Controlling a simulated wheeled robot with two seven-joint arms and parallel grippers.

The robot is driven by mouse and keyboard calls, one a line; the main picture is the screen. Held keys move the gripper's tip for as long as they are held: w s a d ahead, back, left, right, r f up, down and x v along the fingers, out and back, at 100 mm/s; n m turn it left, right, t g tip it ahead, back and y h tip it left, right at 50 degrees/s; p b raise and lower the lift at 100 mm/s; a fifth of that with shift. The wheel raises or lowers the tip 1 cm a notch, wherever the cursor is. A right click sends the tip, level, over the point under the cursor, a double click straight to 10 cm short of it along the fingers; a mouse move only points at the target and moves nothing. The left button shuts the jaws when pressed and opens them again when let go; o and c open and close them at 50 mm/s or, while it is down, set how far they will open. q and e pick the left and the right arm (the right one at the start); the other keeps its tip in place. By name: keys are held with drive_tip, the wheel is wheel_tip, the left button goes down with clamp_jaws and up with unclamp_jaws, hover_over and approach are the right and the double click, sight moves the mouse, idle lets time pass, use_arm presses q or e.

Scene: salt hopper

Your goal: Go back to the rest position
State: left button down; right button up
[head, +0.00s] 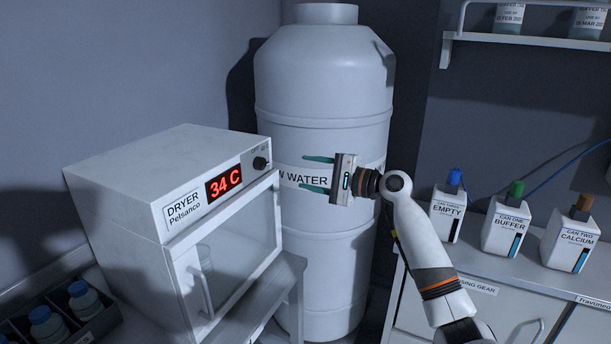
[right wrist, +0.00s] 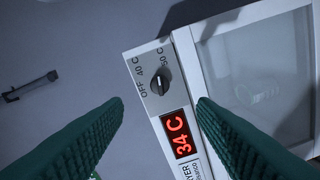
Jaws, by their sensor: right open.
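My right gripper (head: 316,173) is open, with its two green fingers apart and nothing between them. It hangs in the air in front of the large white water tank, to the right of the dryer. In the right wrist view the open fingers (right wrist: 160,103) point toward the dryer's dark knob (right wrist: 159,81), which lies beyond the gap and is not touched. The white dryer (head: 150,165) stands at left with its door shut and its red display (head: 223,182) reading 34 C. Its knob (head: 259,163) is at the upper right of the front. My left gripper is not in view.
The water tank (head: 325,90) stands behind my gripper. At right, a counter holds the empty can (head: 447,213), buffer can (head: 505,230) and calcium can (head: 570,243). A shelf (head: 530,40) is above them. A dark crate (head: 95,325) with blue-capped bottles is at lower left.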

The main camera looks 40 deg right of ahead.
idle(0.4)
wheel_tip(320, 180, down, 26)
drive_tip(key=w+d+g+h, duration=0.1)
drive_tip(key=w+g+h, duration=0.1)
drive_tip(key=g+h, duration=0.15)
drive_tip(key=s+a+f+n+g+h, duration=0.1)
drive_tip(key=s+a+f+n+g, duration=0.15)
drive_tip(key=s+f, duration=0.6)
drive_tip(key=s+a+f+n+g+h, duration=0.1)
drive_tip(key=s+a+f+n+g, duration=0.15)
drive_tip(key=f, duration=1.05)
drive_tip(key=s+a+f+n+g+h, duration=0.25)
drive_tip(key=s+f, duration=0.45)
drive_tip(key=f, duration=0.4)
drive_tip(key=s+a+f+n+g, duration=0.1)
drive_tip(key=s+a+f+n, duration=0.3)
drive_tip(key=s, duration=0.7)
drive_tip(key=s+a+f+n+g, duration=0.1)
drive_tip(key=s+a+f+n, duration=0.3)
drive_tip(key=s+a+f, duration=0.3)
drive_tip(key=s+a+f+n+g+y, duration=0.1)
drive_tip(key=s+a+f+n, duration=0.3)
drive_tip(key=s, duration=1.2)
drive_tip(key=a+f+g, duration=0.1)
drive_tip(key=a+f, duration=0.1)
drive_tip(key=a, duration=0.1)
drive_tip(key=shift+f+b, duration=0.2)
drive_tip(key=shift+b, duration=0.15)
